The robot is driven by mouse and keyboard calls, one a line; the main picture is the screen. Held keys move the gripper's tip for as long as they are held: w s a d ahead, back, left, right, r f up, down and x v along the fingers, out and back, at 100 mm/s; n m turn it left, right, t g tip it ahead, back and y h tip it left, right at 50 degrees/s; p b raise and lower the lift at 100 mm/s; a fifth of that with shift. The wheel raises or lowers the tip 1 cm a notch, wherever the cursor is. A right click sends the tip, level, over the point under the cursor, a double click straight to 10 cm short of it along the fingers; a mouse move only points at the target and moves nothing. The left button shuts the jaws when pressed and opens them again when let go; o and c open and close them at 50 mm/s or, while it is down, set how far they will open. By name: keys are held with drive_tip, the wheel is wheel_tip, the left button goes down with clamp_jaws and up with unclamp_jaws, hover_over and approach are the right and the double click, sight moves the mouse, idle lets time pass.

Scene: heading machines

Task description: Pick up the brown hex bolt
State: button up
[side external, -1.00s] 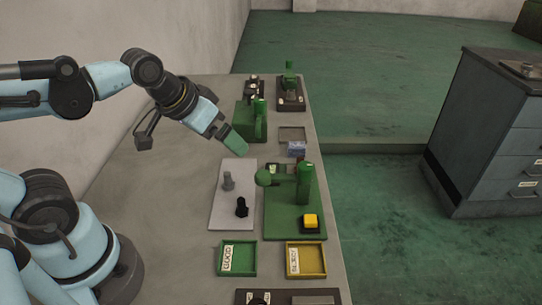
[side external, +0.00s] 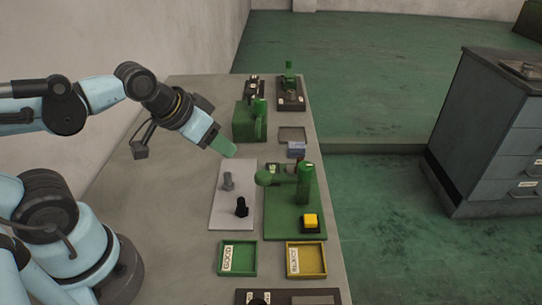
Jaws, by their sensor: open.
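A light plate (side external: 220,208) on the bench bears two upright bolts. One is a grey bolt (side external: 228,181), and the other is a very dark, almost black bolt (side external: 241,207) nearer the camera. No bolt looks plainly brown; I cannot tell whether the dark one is the brown hex bolt. My gripper (side external: 228,151) has green fingers and is tilted down to the right. It is above the far end of the plate, apart from both bolts. It is open, with nothing seen between the fingers, though the gap is hard to make out.
A green machine (side external: 305,185) with a round knob and a yellow button (side external: 311,221) stands right of the plate. A green tray (side external: 238,272) and a yellow tray (side external: 306,274) lie nearer the camera. A green block-shaped machine (side external: 248,122) stands behind. The bench's left side is clear.

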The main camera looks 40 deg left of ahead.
drive_tip(key=w+d+r+m+g, duration=0.3)
drive_tip(key=w+r+m, duration=0.1)
drive_tip(key=w+m, duration=0.4)
drive_tip(key=m+g, duration=0.4)
drive_tip(key=m, duration=0.6)
hover_over(301, 158)
wheel_tip(301, 158, down, 3)
drive_tip(key=f, duration=0.6)
drive_tip(key=shift+s+a+f, duration=0.15)
drive_tip(key=shift+s+f, duration=0.15)
drive_tip(key=shift+w+f, duration=0.2)
drive_tip(key=shift+f, duration=2.45)
clamp_jaws()
